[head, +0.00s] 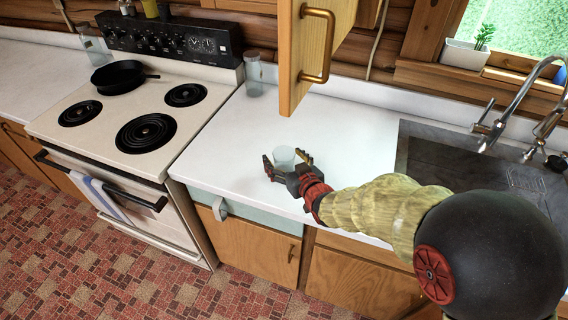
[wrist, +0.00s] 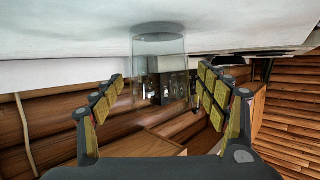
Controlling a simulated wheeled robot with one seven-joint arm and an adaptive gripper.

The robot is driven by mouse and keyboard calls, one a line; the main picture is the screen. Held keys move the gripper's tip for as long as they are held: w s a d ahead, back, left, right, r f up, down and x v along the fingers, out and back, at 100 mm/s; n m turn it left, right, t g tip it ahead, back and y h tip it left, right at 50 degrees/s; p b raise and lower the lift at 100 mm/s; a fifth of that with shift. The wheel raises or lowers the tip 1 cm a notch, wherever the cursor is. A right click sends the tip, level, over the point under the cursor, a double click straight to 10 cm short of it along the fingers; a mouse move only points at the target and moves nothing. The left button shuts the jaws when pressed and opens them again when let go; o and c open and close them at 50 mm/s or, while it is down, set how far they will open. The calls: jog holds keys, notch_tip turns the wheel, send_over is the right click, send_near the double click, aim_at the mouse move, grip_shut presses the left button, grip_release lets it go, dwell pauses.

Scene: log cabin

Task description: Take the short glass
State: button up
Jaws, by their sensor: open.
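The short glass (head: 284,157) is a clear, small tumbler on the white counter, left of the sink. It also shows in the wrist view (wrist: 158,60), where the picture is upside down and the counter is at the top. My gripper (head: 287,160) is open, low over the counter, with its fingers on either side of the glass in the head view. In the wrist view my gripper (wrist: 163,82) has its two padded fingers spread, with the glass between and a little beyond them. I cannot tell that either finger touches the glass.
A taller clear glass container (head: 254,75) stands at the back of the counter by the stove. An open cabinet door (head: 306,50) hangs above the counter. The stove (head: 115,120) with a black pan (head: 118,76) is left; the sink (head: 440,160) is right. The counter around the glass is clear.

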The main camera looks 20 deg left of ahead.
jog(key=shift+c, duration=0.8)
jog(key=c, duration=1.3)
